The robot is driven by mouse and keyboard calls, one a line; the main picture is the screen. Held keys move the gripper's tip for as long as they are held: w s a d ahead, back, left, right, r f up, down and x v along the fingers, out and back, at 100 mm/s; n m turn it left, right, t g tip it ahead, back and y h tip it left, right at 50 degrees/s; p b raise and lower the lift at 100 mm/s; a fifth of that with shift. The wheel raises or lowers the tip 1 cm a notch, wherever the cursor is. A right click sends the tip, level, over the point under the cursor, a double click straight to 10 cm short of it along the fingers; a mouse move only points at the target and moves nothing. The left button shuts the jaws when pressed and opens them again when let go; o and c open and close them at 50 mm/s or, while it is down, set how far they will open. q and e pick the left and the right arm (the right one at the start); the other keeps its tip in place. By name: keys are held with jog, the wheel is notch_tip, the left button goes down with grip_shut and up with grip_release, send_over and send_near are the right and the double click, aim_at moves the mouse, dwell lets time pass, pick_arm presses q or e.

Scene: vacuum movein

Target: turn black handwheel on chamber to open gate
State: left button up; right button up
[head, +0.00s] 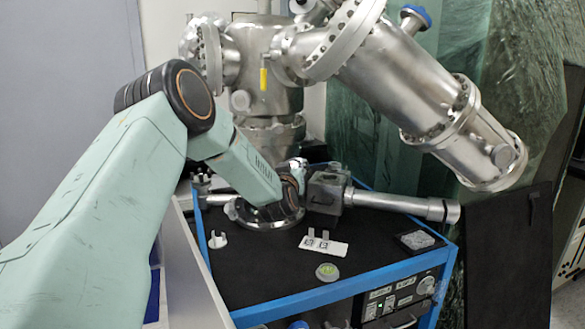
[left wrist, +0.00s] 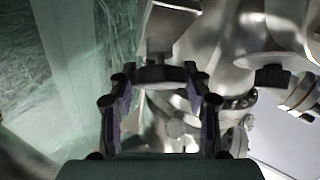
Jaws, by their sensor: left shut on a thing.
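The black handwheel (left wrist: 160,74) shows in the left wrist view as a dark disc under a metal fitting. My left gripper (left wrist: 160,82) has one finger on each side of its rim and is shut on it. In the head view my left arm reaches from the left to the base of the steel chamber (head: 262,65). The arm's end hides the fingers there, and I cannot make out the handwheel in that view. I cannot tell how far the gate is open. My right gripper is in neither view.
A second dark round knob (left wrist: 271,76) sits right of the handwheel. A grey block (head: 326,190) with a steel tube (head: 403,204) lies close to my wrist. The black cart top (head: 265,285) holds a white marker plate (head: 323,245) and a small green-topped disc (head: 327,271).

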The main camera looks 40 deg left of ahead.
pick_arm(q)
jog(key=n+g+y, duration=0.1)
jog(key=n, duration=0.1)
jog(key=n+g, duration=0.1)
jog(key=n, duration=0.1)
jog(key=shift+w+d+r+y+p, duration=0.1)
jog(key=shift+d+y+p, duration=0.05)
jog(key=shift+y+p, duration=0.25)
jog(key=n+g+y+p, duration=0.1)
jog(key=n+g, duration=0.1)
jog(key=n, duration=0.1)
jog(key=shift+g, duration=0.4)
jog(key=n+g+p, duration=0.2)
jog(key=n, duration=0.1)
jog(key=n+g+p, duration=0.2)
jog(key=n, duration=0.1)
jog(key=shift+r+n+g+p, duration=0.15)
jog(key=shift+n+g+p, duration=0.15)
jog(key=shift+n+g, duration=0.1)
jog(key=n+g+p, duration=0.1)
jog(key=n+g, duration=0.1)
jog(key=shift+n+h, duration=0.3)
jog(key=shift+n+g+h, duration=0.4)
jog(key=shift+n, duration=0.4)
jog(key=shift+n+g+h, duration=0.6)
jog(key=shift+n+g, duration=0.1)
jog(key=shift+n, duration=0.4)
jog(key=shift+f, duration=0.2)
